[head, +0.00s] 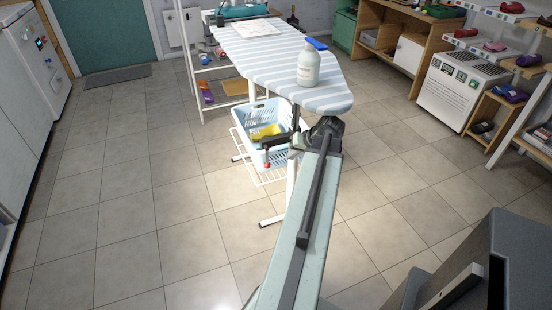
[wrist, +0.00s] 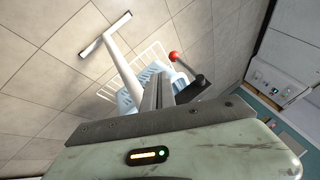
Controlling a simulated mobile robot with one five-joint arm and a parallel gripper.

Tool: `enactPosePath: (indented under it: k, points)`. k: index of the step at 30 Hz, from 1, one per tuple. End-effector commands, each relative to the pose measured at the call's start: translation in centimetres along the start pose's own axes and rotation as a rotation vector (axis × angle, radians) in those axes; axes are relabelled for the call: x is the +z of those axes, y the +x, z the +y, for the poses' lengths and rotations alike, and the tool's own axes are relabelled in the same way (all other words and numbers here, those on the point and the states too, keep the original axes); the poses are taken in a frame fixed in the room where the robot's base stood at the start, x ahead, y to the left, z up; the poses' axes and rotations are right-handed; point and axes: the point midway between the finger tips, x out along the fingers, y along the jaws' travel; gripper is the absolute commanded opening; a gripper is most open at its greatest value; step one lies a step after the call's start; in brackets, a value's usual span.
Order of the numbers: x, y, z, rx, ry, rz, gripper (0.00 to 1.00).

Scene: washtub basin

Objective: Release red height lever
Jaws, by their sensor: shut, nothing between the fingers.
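The red height lever shows as a red ball knob (head: 267,165) on a thin dark stem, below the near end of the striped ironing board (head: 270,55). In the wrist view the red knob (wrist: 174,56) is just beyond and right of my fingertips, its stem running to a dark block (wrist: 195,88). My gripper (wrist: 158,80) is shut and empty, its grey fingers pointing towards the lever. I see a gap between fingers and knob in the picture; whether they touch the block I cannot tell.
A blue laundry basket (head: 275,155) with a yellow item sits under the board. A white bottle (head: 308,66) stands on the board near its tip. The board's white leg (head: 292,185) reaches the floor close to my arm. Open tiled floor lies left.

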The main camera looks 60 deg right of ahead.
Motion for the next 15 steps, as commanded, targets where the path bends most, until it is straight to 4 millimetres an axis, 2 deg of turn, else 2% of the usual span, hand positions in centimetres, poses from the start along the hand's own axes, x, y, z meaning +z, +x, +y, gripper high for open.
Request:
enactPosePath:
  k: [1, 4, 12, 15]
  points:
    - [-0.25, -0.79, 1.01, 0.003, 0.013, 0.015, 0.0]
    - [-0.38, -1.26, 1.78, 0.003, 0.022, 0.029, 0.0]
    - [-0.34, -1.15, 1.76, 0.003, 0.022, 0.028, 0.0]
    - [-0.27, -0.49, 1.83, 0.003, 0.021, 0.027, 0.0]
